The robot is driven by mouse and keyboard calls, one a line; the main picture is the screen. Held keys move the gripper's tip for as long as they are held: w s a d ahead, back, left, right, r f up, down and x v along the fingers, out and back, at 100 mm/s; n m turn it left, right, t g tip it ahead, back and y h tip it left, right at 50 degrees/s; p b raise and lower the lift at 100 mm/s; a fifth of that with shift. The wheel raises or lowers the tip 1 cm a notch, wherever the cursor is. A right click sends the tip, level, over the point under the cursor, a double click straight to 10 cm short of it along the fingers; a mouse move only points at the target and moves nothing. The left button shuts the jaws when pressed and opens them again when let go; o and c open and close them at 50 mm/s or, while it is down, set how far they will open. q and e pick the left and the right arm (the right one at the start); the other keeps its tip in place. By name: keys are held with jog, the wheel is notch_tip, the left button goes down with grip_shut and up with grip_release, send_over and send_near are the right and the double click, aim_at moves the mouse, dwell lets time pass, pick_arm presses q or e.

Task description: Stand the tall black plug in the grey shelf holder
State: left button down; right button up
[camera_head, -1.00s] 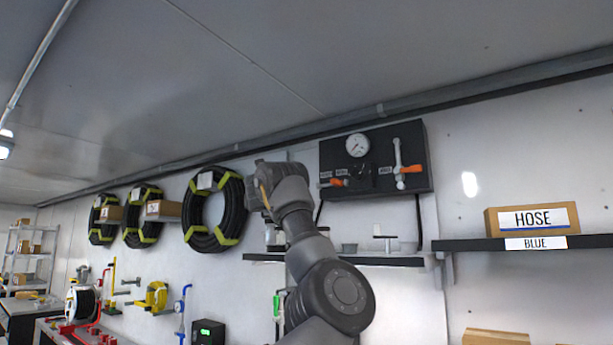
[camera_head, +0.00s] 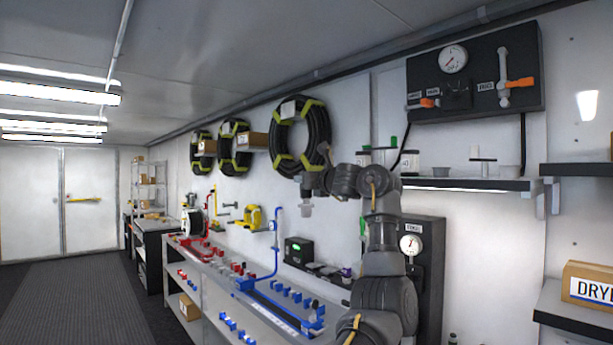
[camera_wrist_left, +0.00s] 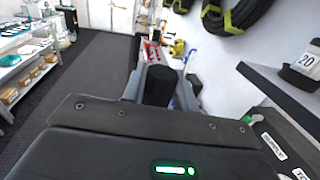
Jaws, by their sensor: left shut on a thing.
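The tall black plug (camera_wrist_left: 160,86) shows in the left wrist view as a dark, round-topped cylinder. My left gripper (camera_wrist_left: 161,92) is shut on it. In the head view my left gripper (camera_head: 312,188) is in front of the wall, left of the grey shelf (camera_head: 460,185) and about level with it; the plug cannot be made out there. Small grey cup-like holders stand on the shelf, one near its middle (camera_head: 440,171) and one toward its right end (camera_head: 508,171). I cannot tell which is the plug's holder. My right gripper is out of view.
Jars (camera_head: 410,162) and a T-shaped fitting (camera_head: 482,158) also stand on the shelf. A black gauge panel (camera_head: 475,75) hangs above it. A labelled jar (camera_wrist_left: 304,64) shows in the wrist view. A workbench (camera_head: 215,275) with red and blue fittings runs below left.

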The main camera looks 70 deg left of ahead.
pick_arm(q)
jog(key=w+d+f+m+t, duration=0.1)
jog(key=w+d+f, duration=0.3)
jog(key=w+d, duration=0.3)
jog(key=w+d+f+t, duration=0.1)
jog(key=w+d+f, duration=0.3)
jog(key=w+d, duration=0.3)
jog(key=w+d+f+m+t, duration=0.4)
jog(key=d+f+t, duration=0.2)
jog(key=d+f, duration=0.65)
jog(key=s+d+f+m+t+h, duration=0.3)
jog(key=d+f+t, duration=0.1)
jog(key=d+f, duration=0.4)
jog(key=s+d+f+m+t+h, duration=0.3)
jog(key=d+f, duration=0.3)
jog(key=f, duration=0.4)
jog(key=s+d+f+m+t+h, duration=0.2)
jog(key=d+f+m+t+h, duration=0.15)
jog(key=d+f, duration=0.45)
jog(key=s+d+f+b, duration=0.1)
jog(key=d+f, duration=0.3)
jog(key=d, duration=0.7)
jog(key=shift+s, duration=0.45)
